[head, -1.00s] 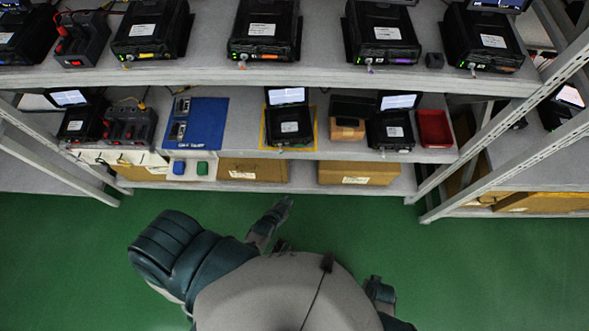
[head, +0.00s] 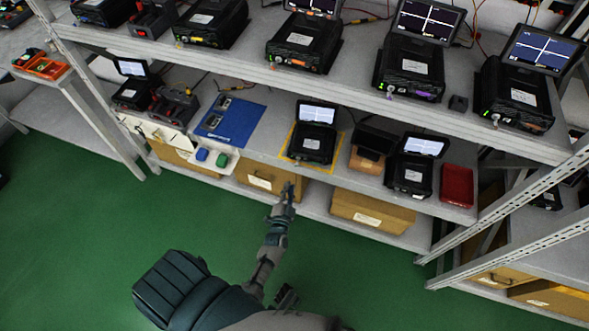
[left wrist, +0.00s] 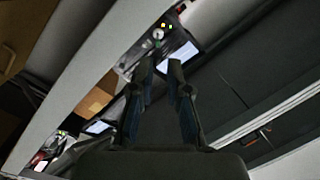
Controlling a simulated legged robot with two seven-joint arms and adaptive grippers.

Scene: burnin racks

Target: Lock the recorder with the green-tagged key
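Several black recorders with screens stand on the shelves. One recorder (head: 312,148) sits inside a yellow outline on the lower shelf, its screen lit. My left gripper (head: 289,190) is in front of and below that shelf edge, apart from the recorder. In the left wrist view, my left gripper's two fingers (left wrist: 161,64) are parted, with nothing visible between them. Beyond them shows a recorder front (left wrist: 140,48) with a round silver lock or key head and small lit lights. I cannot make out a green-tagged key. My right gripper is not identifiable.
A white holder (head: 212,170) carries a blue and a green block, near a blue mat (head: 230,122). A red tray (head: 457,185) and another recorder (head: 410,176) stand to the right. Cardboard boxes (head: 370,212) sit below. Upper-shelf recorders have keys with coloured tags. The green floor is open.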

